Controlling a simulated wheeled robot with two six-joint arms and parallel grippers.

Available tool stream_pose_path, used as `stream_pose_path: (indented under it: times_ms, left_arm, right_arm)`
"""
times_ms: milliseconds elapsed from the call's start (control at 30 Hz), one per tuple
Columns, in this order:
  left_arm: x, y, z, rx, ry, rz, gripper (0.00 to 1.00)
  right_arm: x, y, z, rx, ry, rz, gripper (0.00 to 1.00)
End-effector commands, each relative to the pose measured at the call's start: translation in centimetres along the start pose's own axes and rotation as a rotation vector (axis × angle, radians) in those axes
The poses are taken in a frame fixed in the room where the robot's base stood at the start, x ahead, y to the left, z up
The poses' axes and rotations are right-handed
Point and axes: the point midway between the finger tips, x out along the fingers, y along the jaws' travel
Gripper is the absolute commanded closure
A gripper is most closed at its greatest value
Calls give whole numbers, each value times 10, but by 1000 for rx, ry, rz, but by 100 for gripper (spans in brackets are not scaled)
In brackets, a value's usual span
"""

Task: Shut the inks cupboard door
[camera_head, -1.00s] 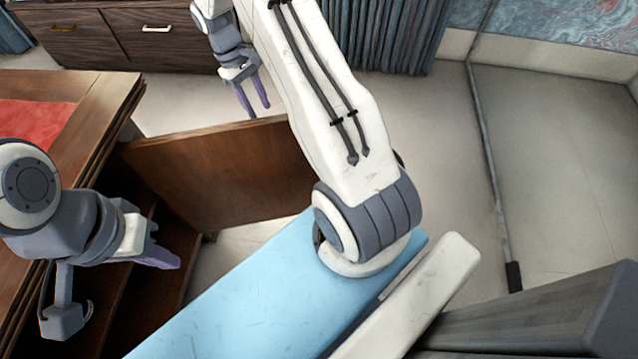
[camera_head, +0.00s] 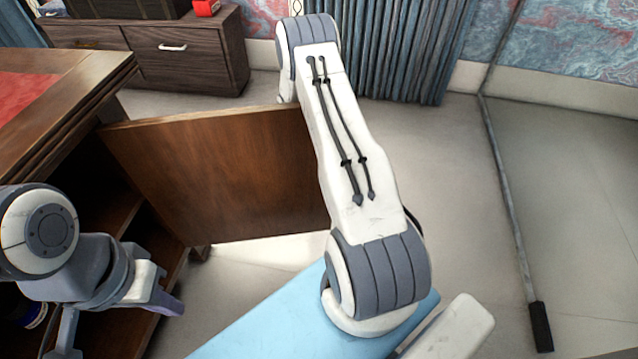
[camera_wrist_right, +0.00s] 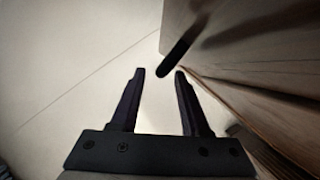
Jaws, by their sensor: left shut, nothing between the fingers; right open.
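The cupboard door (camera_head: 215,175), a brown wooden panel, stands wide open from the desk's left-hand pedestal in the head view. My right arm passes over its far end, and my right gripper is hidden there. In the right wrist view my right gripper (camera_wrist_right: 159,75) is open and empty. A dark bar (camera_wrist_right: 184,46), perhaps the door handle, lies just beyond its fingertips, beside a wooden surface (camera_wrist_right: 245,50). I cannot tell whether they touch. My left gripper (camera_head: 168,302) is shut and empty, in front of the open cupboard (camera_head: 150,235), apart from the door.
The desk top (camera_head: 75,75) with a red leather inlay is at the left. A dark drawer cabinet (camera_head: 190,50) and a blue curtain (camera_head: 410,50) stand at the back. A dark pole (camera_head: 510,200) stands at the right. Pale floor (camera_head: 460,190) beyond the door is clear.

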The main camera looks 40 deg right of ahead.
Motion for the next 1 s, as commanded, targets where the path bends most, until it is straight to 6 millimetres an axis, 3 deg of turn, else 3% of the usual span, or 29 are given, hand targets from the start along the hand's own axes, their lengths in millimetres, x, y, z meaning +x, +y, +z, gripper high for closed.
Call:
stream_pose_path:
  times_ms: [200, 500, 600, 633, 1000]
  left_arm:
    - [8, -1, 0, 0, 0, 0, 100]
    - [8, -1, 0, 0, 0, 0, 100]
    - [8, -1, 0, 0, 0, 0, 100]
    - [8, -1, 0, 0, 0, 0, 100]
    - [8, -1, 0, 0, 0, 0, 100]
  right_arm:
    - [20, 0, 0, 0, 0, 0, 54]
    - [21, -2, -1, -3, 1, 1, 54]
    - [21, -2, -1, -3, 1, 1, 92]
    - [21, -2, -1, -3, 1, 2, 100]
    - [20, -2, -2, -4, 1, 2, 100]
